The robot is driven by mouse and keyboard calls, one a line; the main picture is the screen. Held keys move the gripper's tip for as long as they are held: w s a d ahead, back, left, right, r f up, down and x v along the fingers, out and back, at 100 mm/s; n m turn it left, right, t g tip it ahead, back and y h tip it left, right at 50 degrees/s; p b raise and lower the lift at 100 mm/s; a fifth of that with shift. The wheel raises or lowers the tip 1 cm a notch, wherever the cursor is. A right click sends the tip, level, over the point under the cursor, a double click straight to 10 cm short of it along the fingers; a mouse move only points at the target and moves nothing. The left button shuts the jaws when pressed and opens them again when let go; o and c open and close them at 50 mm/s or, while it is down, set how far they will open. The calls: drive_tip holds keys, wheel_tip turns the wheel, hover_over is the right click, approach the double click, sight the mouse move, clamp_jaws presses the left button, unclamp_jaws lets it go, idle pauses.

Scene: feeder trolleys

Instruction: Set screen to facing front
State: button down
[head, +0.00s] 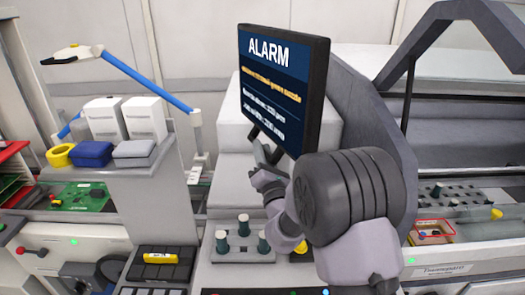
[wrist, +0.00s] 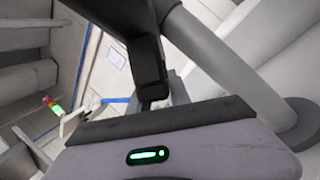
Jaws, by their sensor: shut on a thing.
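The screen (head: 272,90) is a dark flat monitor with a blue display that reads ALARM. In the head view it stands at upper centre, turned at an angle, its face toward the left and front and its right side edge showing. My gripper (head: 266,165) is at the screen's lower edge, by a dark bar there, and is shut on it. The jaws are small in this view and the exact contact is hard to see. In the wrist view, a dark upright part (wrist: 147,60), apparently the screen's edge or bar, rises beyond my grey gripper body with its green light.
A grey machine hood (head: 375,120) stands right behind the screen. Green-grey knobs (head: 243,225) stand on the panel below. White boxes, a yellow roll (head: 60,155) and a blue-armed lamp (head: 150,82) are on the left. A red-edged tray (head: 432,232) lies at right.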

sight(273, 155)
drive_tip(key=shift+d+y, duration=0.1)
drive_tip(key=shift+y, duration=0.3)
drive_tip(key=n+g+y, duration=0.1)
drive_tip(key=y, duration=0.1)
drive_tip(key=s+d+n+g+y, duration=0.1)
drive_tip(key=n+y, duration=0.1)
drive_tip(key=y, duration=0.1)
drive_tip(key=s+d+n+g+y, duration=0.1)
drive_tip(key=n+g+y, duration=0.1)
drive_tip(key=y, duration=0.1)
drive_tip(key=shift+s+d, duration=0.2)
drive_tip(key=shift+d, duration=0.05)
drive_tip(key=shift+s+d+n+g+y, duration=0.2)
drive_tip(key=shift+d+n+g+y, duration=0.25)
drive_tip(key=shift+n+g+y, duration=0.6)
drive_tip(key=shift+s+d+n+g+y, duration=0.15)
drive_tip(key=shift+d+n+g+y, duration=0.35)
drive_tip(key=shift+g+y, duration=0.5)
drive_tip(key=shift+s+d+n+g+y, duration=0.2)
drive_tip(key=shift+d+n+g+y, duration=0.15)
drive_tip(key=shift+n+g+y, duration=0.75)
drive_tip(key=shift+g+h, duration=0.25)
drive_tip(key=shift+g, duration=0.1)
drive_tip(key=c, duration=1.2)
unclamp_jaws()
drive_tip(key=shift+r, duration=0.1)
